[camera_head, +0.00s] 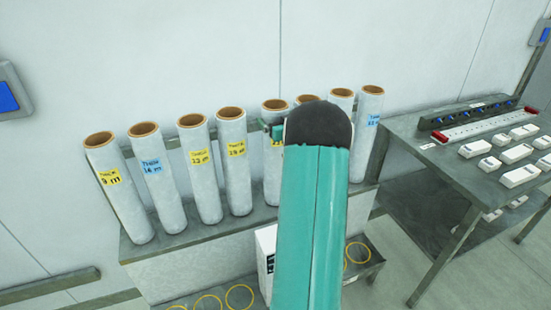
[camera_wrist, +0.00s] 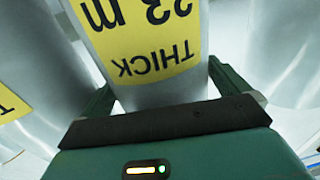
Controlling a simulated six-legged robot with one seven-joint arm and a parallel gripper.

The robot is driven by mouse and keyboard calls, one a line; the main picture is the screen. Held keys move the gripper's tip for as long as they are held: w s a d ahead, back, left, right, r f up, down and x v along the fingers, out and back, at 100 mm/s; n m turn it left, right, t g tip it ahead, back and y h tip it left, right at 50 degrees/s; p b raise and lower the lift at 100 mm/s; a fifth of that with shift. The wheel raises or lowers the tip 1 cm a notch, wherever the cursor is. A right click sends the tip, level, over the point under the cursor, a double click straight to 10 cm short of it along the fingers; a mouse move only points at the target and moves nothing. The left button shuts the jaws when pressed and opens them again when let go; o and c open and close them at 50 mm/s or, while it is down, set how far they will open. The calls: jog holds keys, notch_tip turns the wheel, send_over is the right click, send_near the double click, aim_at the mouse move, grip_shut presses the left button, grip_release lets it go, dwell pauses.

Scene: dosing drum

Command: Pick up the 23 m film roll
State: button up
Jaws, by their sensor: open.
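The 23 m film roll (camera_wrist: 160,45) is a pale upright tube with a yellow label reading "THICK 23 m", upside down in the wrist view. In the head view this appears to be the fifth roll from the left (camera_head: 269,187), with its brown core end on top and its label partly hidden. My gripper (camera_wrist: 162,95) is open, with one finger on each side of the roll in the wrist view. I cannot tell whether the fingers touch it. In the head view my gripper (camera_head: 275,130) shows only partly, behind my teal arm.
Several similar rolls lean in a row on a grey rack (camera_head: 185,238), close on both sides; a 9 m roll (camera_head: 122,195) stands at the left end. My arm hides part of the right rolls. A metal table (camera_head: 420,140) with white boxes stands right.

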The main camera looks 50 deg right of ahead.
jog(key=shift+w+d, duration=0.15)
jog(key=shift+w, duration=0.25)
jog(key=c, duration=1.6)
jog(key=shift+r, duration=0.2)
jog(key=shift+c, duration=0.8)
jog(key=shift+r, duration=0.1)
